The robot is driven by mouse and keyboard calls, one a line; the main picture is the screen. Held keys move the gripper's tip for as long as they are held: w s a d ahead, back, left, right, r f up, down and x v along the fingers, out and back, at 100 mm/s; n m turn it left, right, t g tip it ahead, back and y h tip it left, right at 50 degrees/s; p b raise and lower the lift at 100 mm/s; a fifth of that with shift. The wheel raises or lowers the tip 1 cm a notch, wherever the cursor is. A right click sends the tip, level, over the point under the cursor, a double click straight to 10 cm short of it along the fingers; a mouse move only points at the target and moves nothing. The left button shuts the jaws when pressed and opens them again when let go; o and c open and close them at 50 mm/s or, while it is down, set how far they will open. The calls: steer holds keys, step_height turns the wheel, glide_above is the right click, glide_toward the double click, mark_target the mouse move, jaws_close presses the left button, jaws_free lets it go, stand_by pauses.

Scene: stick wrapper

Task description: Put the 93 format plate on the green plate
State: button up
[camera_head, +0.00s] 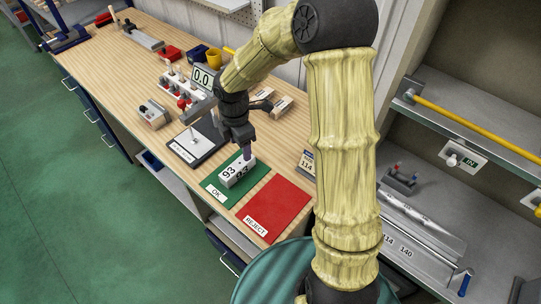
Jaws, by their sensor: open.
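The 93 format plate (229,179) is a white block marked "93". It sits over the green plate (222,194), which is labelled OK and lies on the wooden bench. My gripper (245,156) points down at the back right end of the 93 block. Its jaws are open, and their tips are close to the block. The view is too small to tell whether they touch it. Part of the green plate is hidden under the block.
A red plate (285,200) labelled REJECT lies right of the green one. A dark scale (181,158) with a 0.0 display (203,78) stands behind left. A 114 block (306,163) is at right. The bench's front edge is close to the green plate.

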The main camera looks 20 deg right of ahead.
steer(key=s+d+r+m, duration=0.1)
steer(key=s+d+m, duration=0.2)
steer(key=m, duration=0.4)
steer(key=s+d+r+m+t, duration=0.1)
steer(key=s+d+r+m, duration=0.1)
steer(key=s+m, duration=0.4)
steer(key=s+d+r+m+t, duration=0.1)
steer(key=s+d+r+m, duration=0.1)
steer(key=s+m, duration=0.3)
steer(key=d+m, duration=0.1)
steer(key=m, duration=0.2)
steer(key=shift+d+m, duration=0.3)
steer(key=shift+d, duration=0.1)
steer(key=shift+r, duration=0.1)
